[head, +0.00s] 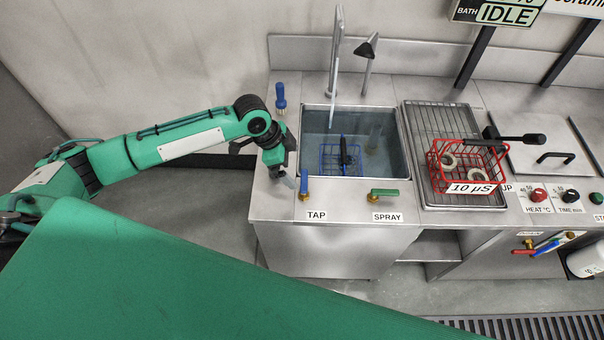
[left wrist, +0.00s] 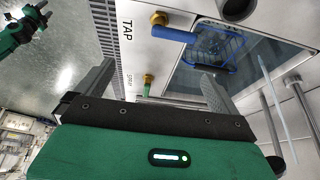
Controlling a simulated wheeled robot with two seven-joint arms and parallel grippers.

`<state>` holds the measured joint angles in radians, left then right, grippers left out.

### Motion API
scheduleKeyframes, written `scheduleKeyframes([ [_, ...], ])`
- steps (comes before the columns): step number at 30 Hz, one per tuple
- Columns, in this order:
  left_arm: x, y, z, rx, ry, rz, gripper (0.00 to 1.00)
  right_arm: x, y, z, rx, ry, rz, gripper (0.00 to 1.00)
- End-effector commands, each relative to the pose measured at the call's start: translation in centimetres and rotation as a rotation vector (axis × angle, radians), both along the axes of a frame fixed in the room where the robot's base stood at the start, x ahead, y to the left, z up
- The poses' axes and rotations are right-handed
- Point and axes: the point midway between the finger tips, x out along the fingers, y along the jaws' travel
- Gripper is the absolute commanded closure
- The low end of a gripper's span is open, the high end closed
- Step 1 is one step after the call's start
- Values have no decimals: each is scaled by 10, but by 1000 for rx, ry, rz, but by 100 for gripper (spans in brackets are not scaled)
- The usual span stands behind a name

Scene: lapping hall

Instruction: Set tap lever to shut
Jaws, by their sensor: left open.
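The tap lever has a blue handle (head: 304,184) on a brass base at the counter's front edge, above the TAP label (head: 316,216). The handle points back toward the sink. It also shows in the left wrist view (left wrist: 175,34), beyond my fingers. A thin stream falls from the tall spout (head: 336,50) into the basin. My left gripper (head: 283,178) is open and empty, just left of the lever and apart from it; its fingers (left wrist: 155,78) also show in the wrist view. My right gripper (left wrist: 38,14) shows small at that view's top left; its jaws are unclear.
A green SPRAY lever (head: 384,192) sits right of the tap lever. A blue wire basket (head: 340,158) is in the sink. A red basket (head: 466,168) with rings stands on the drain rack (head: 425,120).

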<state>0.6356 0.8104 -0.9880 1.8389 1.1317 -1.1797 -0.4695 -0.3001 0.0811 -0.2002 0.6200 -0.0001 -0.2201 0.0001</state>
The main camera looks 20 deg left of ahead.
Motion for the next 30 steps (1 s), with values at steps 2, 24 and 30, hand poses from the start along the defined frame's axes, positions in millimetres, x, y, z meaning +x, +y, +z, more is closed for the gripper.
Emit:
scheduleKeyframes([
  [2,9,17,11,16,4,-7,1,0,-1,2,-1,0,0,58],
  [24,24,2,-55,24,22,-15,1,0,1,31,1,0,-1,58],
  [30,28,-9,-85,23,20,-15,1,0,3,38,3,0,-2,58],
])
